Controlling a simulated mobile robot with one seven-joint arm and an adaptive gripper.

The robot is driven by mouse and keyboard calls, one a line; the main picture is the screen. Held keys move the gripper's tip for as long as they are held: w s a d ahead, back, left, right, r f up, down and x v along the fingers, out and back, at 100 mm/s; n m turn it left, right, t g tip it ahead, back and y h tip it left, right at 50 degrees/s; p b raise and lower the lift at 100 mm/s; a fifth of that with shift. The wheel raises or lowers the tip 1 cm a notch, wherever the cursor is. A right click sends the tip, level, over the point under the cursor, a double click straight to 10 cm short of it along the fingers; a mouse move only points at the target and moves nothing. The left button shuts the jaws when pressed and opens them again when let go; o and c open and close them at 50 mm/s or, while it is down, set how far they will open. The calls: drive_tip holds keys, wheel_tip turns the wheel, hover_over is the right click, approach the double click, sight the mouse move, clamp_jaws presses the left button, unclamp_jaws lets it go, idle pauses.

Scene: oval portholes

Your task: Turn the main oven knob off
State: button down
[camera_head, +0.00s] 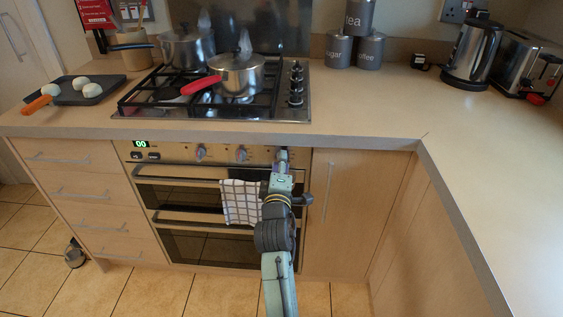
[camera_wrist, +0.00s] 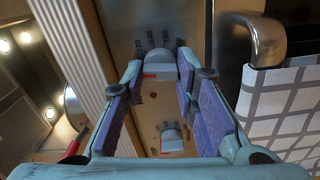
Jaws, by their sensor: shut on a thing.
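The control panel (camera_head: 165,153) below the hob has a row of silver knobs, including a left one (camera_head: 200,153) and a middle one (camera_head: 241,154). My gripper (camera_head: 282,158) reaches the right end of this row and hides most of the knob there. In the wrist view, my gripper (camera_wrist: 170,78) has its purple-padded fingers on both sides of a silver oven knob (camera_wrist: 160,64), shut on it. Printed numbers show on the panel beside this knob. A second knob shape (camera_wrist: 172,138) shows between the fingers, nearer the camera. The knob's exact setting is unclear.
A checked towel (camera_head: 240,203) hangs on the oven handle (camera_head: 170,181), close beside my gripper in the wrist view. The worktop edge (camera_head: 360,141) juts out above the panel. A red-handled pan (camera_head: 236,75) stands on the hob.

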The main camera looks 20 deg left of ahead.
drive_tip(key=shift+n, duration=0.8)
drive_tip(key=c, duration=1.3)
unclamp_jaws()
drive_tip(key=v, duration=1.2)
